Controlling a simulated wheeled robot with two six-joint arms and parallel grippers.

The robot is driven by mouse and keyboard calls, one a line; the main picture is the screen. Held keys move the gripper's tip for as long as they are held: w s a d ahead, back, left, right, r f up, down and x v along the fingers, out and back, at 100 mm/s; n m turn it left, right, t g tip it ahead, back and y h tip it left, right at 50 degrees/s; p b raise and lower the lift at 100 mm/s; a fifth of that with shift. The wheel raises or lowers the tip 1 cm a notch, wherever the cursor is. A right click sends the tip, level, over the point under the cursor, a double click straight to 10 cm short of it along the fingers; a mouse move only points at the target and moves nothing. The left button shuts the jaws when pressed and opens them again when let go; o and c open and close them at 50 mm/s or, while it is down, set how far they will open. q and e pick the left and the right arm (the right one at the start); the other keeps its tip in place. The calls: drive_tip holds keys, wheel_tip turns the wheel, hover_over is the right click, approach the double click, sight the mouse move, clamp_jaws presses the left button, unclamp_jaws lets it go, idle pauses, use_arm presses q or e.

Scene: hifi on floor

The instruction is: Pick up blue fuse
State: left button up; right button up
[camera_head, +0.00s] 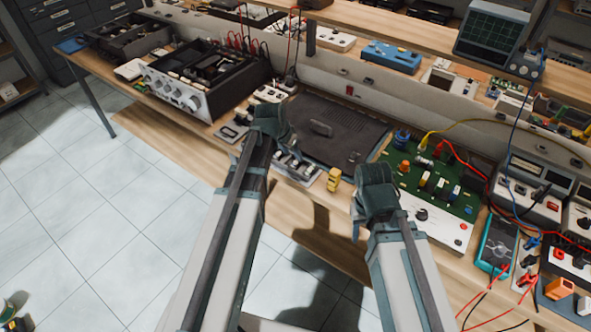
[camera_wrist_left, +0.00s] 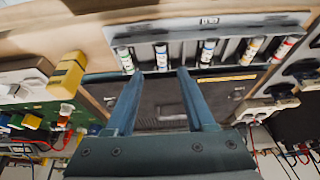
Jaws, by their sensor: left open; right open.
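A grey fuse holder (camera_wrist_left: 225,75) with several white fuses crosses the top of the left wrist view. It also shows in the head view (camera_head: 311,181), partly behind my left arm. My right gripper (camera_head: 376,183) is empty beside the green circuit board.
A yellow block (camera_head: 333,180) stands just right of the holder. A dark mat (camera_head: 335,125) lies behind it. A green board (camera_head: 408,171) with parts and an amplifier (camera_head: 185,92) flank the area. A multimeter (camera_head: 497,243) and loose cables lie at right.

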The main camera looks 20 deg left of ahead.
sight(295, 162)
use_arm(q)
drive_tip(key=shift+f, duration=0.1)
drive_tip(key=b+x, duration=0.4)
drive_tip(key=x, duration=0.1)
drive_tip(key=shift+a+f+b, duration=0.2)
drive_tip(key=shift+b, duration=0.2)
drive_tip(key=shift+r, duration=0.1)
drive_tip(key=shift+c, duration=0.2)
clamp_jaws()
